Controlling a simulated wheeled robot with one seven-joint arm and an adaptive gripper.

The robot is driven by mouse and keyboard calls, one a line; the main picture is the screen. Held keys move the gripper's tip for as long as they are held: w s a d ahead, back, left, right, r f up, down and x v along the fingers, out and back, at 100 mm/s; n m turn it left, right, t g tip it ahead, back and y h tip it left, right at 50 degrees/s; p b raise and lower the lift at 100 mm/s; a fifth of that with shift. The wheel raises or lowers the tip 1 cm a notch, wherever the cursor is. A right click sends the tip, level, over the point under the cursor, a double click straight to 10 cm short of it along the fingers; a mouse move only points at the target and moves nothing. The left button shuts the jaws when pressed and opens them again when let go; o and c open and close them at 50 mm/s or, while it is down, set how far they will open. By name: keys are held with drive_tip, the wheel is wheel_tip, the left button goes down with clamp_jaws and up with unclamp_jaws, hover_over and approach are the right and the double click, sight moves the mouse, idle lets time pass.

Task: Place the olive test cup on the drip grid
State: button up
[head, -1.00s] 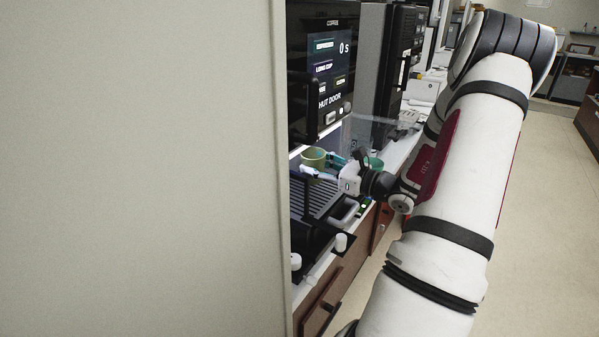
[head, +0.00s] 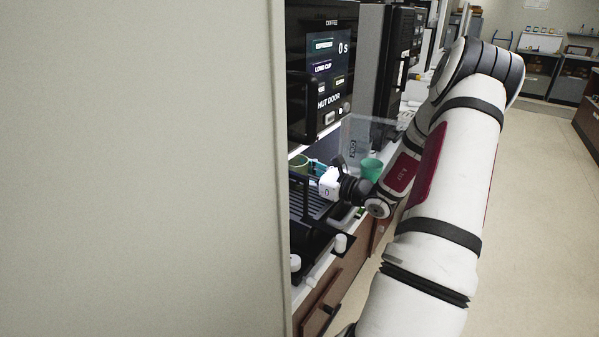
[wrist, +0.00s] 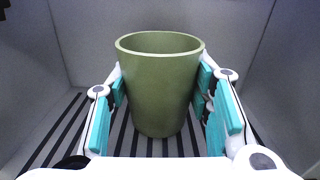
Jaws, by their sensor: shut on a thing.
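The olive test cup (wrist: 158,85) stands upright between the teal-padded fingers of my gripper (wrist: 160,108) in the wrist view. The gripper is shut on it from both sides. The drip grid (wrist: 69,130), with dark and light slats, lies under the cup; I cannot tell whether the cup's base touches it. In the head view the cup (head: 300,162) is inside the machine's opening, partly hidden by my gripper (head: 315,170). The grid (head: 312,204) also shows there, below the gripper.
The coffee machine's front with its display (head: 327,75) rises above the opening. Grey inner walls close in on both sides and behind the cup. A green cup (head: 371,168) stands right of my gripper. A clear panel (head: 357,135) is behind it. A pale wall (head: 140,170) blocks the left.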

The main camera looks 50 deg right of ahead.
drive_tip(key=shift+f, duration=0.15)
drive_tip(key=o, duration=1.3)
drive_tip(key=shift+c, duration=0.2)
drive_tip(key=shift+r, duration=0.2)
drive_tip(key=s, duration=0.4)
drive_tip(key=s+d, duration=0.1)
drive_tip(key=s, duration=0.7)
drive_tip(key=shift+d, duration=0.3)
drive_tip(key=shift+w, duration=0.1)
